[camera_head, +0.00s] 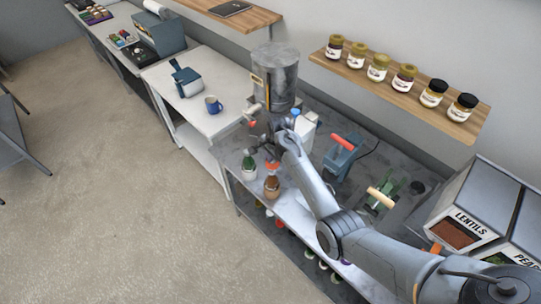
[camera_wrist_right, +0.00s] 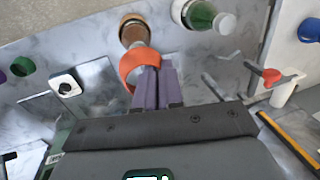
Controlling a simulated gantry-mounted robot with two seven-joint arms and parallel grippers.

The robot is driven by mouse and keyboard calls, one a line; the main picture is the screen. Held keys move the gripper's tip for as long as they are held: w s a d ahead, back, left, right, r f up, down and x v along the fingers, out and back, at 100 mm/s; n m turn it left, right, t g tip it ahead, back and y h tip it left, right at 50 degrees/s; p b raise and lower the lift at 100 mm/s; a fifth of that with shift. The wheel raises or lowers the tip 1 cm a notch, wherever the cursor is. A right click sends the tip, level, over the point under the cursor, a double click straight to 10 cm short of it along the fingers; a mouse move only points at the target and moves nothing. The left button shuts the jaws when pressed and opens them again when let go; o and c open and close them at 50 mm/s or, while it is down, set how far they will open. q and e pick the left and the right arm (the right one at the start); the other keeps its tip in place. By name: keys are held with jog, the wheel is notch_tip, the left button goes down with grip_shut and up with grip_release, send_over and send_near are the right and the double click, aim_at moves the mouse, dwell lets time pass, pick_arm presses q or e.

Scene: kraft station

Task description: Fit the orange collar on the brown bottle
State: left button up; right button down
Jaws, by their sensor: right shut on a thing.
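My right gripper (camera_head: 272,154) is shut on the orange collar (camera_head: 271,165), over the front edge of the grey bench. In the right wrist view, the gripper's purple-grey fingers (camera_wrist_right: 157,88) pinch one side of the orange collar (camera_wrist_right: 128,70), an open ring. The brown bottle (camera_head: 272,187) stands upright directly below the collar in the head view. In the right wrist view the brown bottle (camera_wrist_right: 132,27) shows just past the ring, its end overlapping the ring's edge. I cannot tell whether the collar is around its neck or just above. My left gripper is not in view.
A green bottle (camera_head: 249,168) stands close left of the brown one. A large grey cylinder hopper (camera_head: 276,70), a red-handled press (camera_head: 343,150) and a green tool (camera_head: 380,200) stand behind. A white table with a blue mug (camera_head: 213,105) is at left.

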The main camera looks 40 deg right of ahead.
aim_at(270, 164)
jog(key=shift+s+b+x, duration=0.15)
jog(key=shift+b+x, duration=0.5)
jog(key=shift+s+b+x, duration=0.15)
jog(key=shift+b+x, duration=0.45)
jog(key=shift+x, duration=0.05)
jog(key=shift+s+b+x, duration=0.25)
jog(key=shift+b+x, duration=0.3)
jog(key=shift+x, duration=0.55)
jog(key=shift+d, duration=0.1)
jog(key=shift+w+f, duration=0.1)
jog(key=shift+f, duration=0.1)
jog(key=c, duration=1.2)
grip_release()
